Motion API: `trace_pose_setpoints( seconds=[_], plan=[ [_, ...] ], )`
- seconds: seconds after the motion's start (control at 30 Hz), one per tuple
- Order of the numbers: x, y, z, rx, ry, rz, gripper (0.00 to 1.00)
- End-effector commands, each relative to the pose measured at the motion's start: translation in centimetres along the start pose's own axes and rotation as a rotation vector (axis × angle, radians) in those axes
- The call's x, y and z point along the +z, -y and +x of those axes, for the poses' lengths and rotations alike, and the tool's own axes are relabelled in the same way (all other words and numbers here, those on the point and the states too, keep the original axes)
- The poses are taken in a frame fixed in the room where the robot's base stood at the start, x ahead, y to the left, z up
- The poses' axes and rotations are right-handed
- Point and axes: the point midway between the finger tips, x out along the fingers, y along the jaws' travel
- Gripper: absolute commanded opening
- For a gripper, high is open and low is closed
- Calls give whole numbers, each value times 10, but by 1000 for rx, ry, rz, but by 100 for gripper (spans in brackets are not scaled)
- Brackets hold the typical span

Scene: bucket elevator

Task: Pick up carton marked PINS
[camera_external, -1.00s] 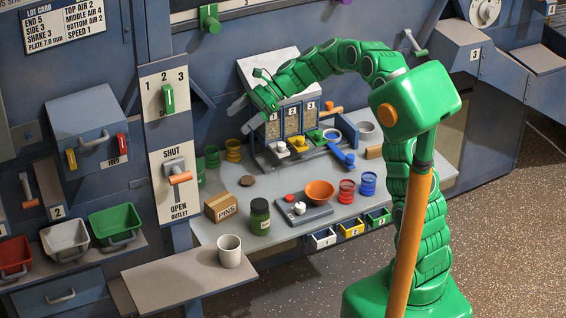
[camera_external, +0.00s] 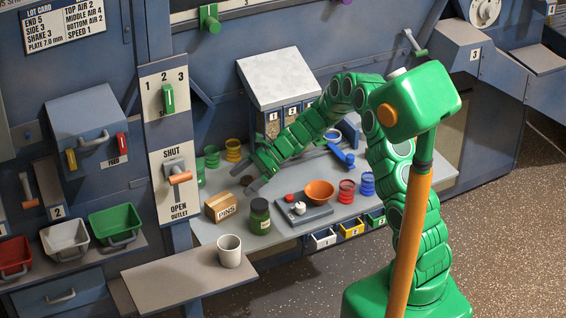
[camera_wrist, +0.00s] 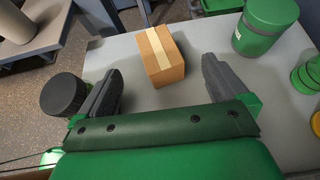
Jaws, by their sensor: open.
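The carton marked PINS (camera_external: 221,207) is a small brown box on the grey worktop, near its left front corner. In the wrist view the carton (camera_wrist: 161,56) sits ahead of and between my open fingers, with a pale tape strip along its top; its label is not visible there. My gripper (camera_external: 251,187) is open and empty, low over the worktop, to the right of and behind the carton. In the wrist view my gripper (camera_wrist: 157,84) has a grey finger on each side, apart from the carton.
A dark green jar (camera_external: 260,217) stands close to the right of the carton; its black lid (camera_wrist: 65,94) shows beside my left finger. Green drums (camera_external: 212,156) stand behind. An orange bowl (camera_external: 319,191) is to the right. A white mug (camera_external: 230,251) stands on the front shelf.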

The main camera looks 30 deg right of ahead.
Motion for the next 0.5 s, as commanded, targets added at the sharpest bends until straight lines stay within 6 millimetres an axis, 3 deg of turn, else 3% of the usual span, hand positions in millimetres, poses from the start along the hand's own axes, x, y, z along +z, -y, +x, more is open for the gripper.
trace_pose_setpoints(
  seconds=[0.5],
  plan=[
    [-9,-1,38,2,-2,-1,100]
  ],
)
